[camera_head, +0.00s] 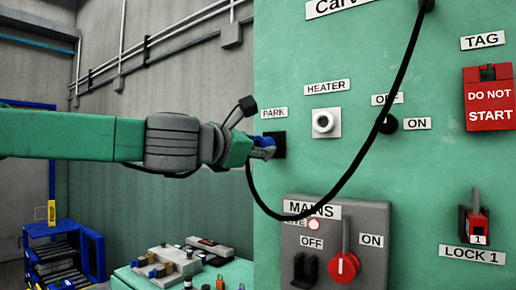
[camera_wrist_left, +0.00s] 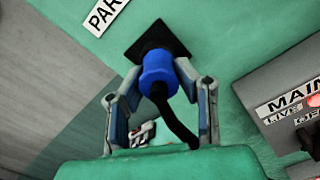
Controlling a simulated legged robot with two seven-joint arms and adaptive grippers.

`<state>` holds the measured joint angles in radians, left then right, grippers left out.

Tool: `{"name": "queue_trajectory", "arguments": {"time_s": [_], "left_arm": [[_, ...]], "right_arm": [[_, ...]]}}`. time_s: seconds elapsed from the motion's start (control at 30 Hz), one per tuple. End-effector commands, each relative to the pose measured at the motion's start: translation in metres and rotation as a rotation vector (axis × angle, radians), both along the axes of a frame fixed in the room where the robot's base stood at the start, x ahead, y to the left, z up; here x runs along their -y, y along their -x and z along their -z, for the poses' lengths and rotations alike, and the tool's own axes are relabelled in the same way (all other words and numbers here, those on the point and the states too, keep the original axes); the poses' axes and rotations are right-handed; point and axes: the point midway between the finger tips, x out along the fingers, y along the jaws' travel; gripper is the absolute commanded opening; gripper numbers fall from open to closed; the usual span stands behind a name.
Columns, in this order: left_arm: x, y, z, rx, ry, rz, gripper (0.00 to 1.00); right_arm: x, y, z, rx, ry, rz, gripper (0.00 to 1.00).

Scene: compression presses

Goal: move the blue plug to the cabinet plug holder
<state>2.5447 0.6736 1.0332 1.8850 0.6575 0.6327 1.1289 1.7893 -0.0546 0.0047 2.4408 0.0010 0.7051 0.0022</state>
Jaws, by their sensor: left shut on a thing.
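The blue plug (camera_wrist_left: 158,76) sits at the black square PARK holder (camera_head: 280,143) on the green cabinet (camera_head: 400,225). In the left wrist view the plug's front end meets the dark holder (camera_wrist_left: 152,38); how deep it sits is hidden. My left gripper (camera_head: 264,147) reaches in from the left, its fingers on either side of the plug and shut on it. In the head view the gripper mostly covers the plug. A black cable (camera_head: 358,165) loops from the cabinet top down and back up to the plug. My right gripper is not in view.
Right of PARK are the white HEATER socket (camera_head: 326,123), an OFF/ON knob (camera_head: 388,125) and a red DO NOT START tag (camera_head: 489,108). Below is the MAINS panel (camera_head: 375,215) with a red switch (camera_head: 344,267). A bench (camera_head: 240,274) with small parts stands lower left.

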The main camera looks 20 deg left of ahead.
Motion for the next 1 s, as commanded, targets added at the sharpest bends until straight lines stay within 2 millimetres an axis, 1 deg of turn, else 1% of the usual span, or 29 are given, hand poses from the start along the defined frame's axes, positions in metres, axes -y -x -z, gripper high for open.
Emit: {"name": "queue_trajectory", "arguments": {"time_s": [0.27, 0.3, 0.33, 0.37, 0.67, 0.77, 0.87, 1.0], "left_arm": [[0.001, -0.002, 0.0, 0.001, -0.001, 0.001, 0.0], [0.001, -0.002, 0.0, 0.001, -0.001, 0.001, 0.33], [0.001, -0.002, 0.0, 0.001, -0.001, 0.001, 0.44], [0.001, -0.002, 0.0, 0.001, -0.001, 0.001, 0.51], [0.0, -0.001, 0.0, 0.0, 0.0, 0.0, 0.51], [-0.002, 0.005, -0.001, 0.001, 0.0, 0.0, 0.51], [-0.007, 0.018, -0.001, 0.002, 0.001, 0.0, 0.51], [-0.018, 0.046, -0.001, 0.003, 0.002, 0.0, 0.51]], "right_arm": [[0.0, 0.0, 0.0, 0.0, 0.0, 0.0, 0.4], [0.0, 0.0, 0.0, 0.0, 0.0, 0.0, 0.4], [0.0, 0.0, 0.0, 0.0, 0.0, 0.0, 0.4], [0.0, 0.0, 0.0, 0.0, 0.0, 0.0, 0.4], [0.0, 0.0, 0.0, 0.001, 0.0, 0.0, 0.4], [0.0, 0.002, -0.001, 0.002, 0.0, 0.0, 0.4], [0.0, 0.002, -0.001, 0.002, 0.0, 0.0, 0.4], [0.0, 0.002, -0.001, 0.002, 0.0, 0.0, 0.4]]}}
